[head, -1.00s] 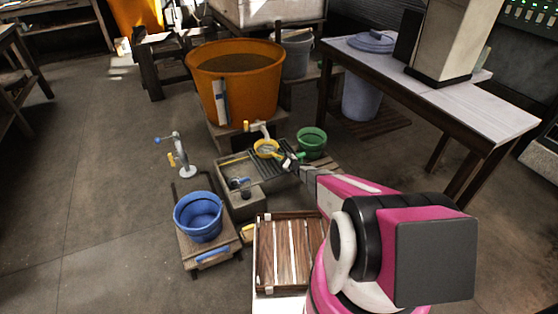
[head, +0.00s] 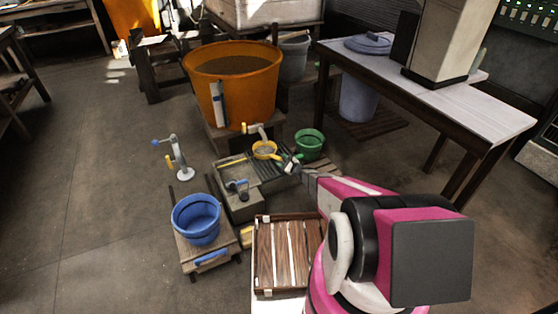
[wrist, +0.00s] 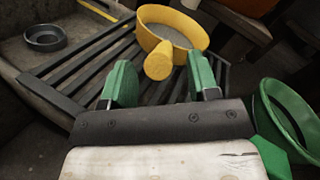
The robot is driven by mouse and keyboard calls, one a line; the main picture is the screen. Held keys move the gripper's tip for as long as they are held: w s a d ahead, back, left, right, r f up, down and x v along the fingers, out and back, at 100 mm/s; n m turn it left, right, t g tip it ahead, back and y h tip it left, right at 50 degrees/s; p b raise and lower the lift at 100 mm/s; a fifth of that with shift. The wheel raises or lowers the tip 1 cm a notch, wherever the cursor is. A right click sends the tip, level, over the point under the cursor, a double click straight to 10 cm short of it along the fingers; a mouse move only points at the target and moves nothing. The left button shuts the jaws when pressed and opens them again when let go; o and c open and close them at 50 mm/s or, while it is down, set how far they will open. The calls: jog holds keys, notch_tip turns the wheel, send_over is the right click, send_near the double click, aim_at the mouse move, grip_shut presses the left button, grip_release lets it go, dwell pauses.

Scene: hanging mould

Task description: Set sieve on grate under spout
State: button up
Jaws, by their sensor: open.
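The yellow sieve (head: 265,149) sits on the dark slatted grate (head: 285,178), just below and in front of the spout (head: 255,128) of the orange vat. In the wrist view the sieve (wrist: 183,27) rests upright at the far part of the grate (wrist: 80,62), its stubby handle (wrist: 159,62) pointing toward me. My gripper (head: 290,163) is open. In the wrist view its green fingers (wrist: 162,70) stand apart on either side of the handle's end, with gaps both sides. The spout is not clearly visible in the wrist view.
A green bucket (head: 309,143) stands close right of the grate. A stone basin (head: 238,172) adjoins it on the left, with a small dark ring (wrist: 45,38) on it. The orange vat (head: 235,80) rises behind. A blue bucket (head: 197,218) and slatted crate (head: 275,262) are nearer.

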jog(key=v, duration=0.8)
jog(key=shift+d+r, duration=0.1)
jog(key=s+a+r+n+g+h, duration=0.1)
jog(key=s+a+r+n+g, duration=0.3)
jog(key=s+r+n, duration=0.5)
jog(key=s+a+r+n+g+h, duration=0.15)
jog(key=s+r+n+g, duration=0.25)
jog(key=s+r+g, duration=0.45)
jog(key=s+d+r+n+h, duration=0.3)
jog(key=s+d+r+h, duration=0.2)
jog(key=s+r, duration=0.2)
jog(key=s+d+r+n+h, duration=0.4)
jog(key=s+r, duration=0.4)
jog(key=r, duration=0.2)
jog(key=shift+s+d+n+h, duration=0.3)
jog(key=shift+d+h, duration=0.2)
jog(key=shift+h, duration=0.25)
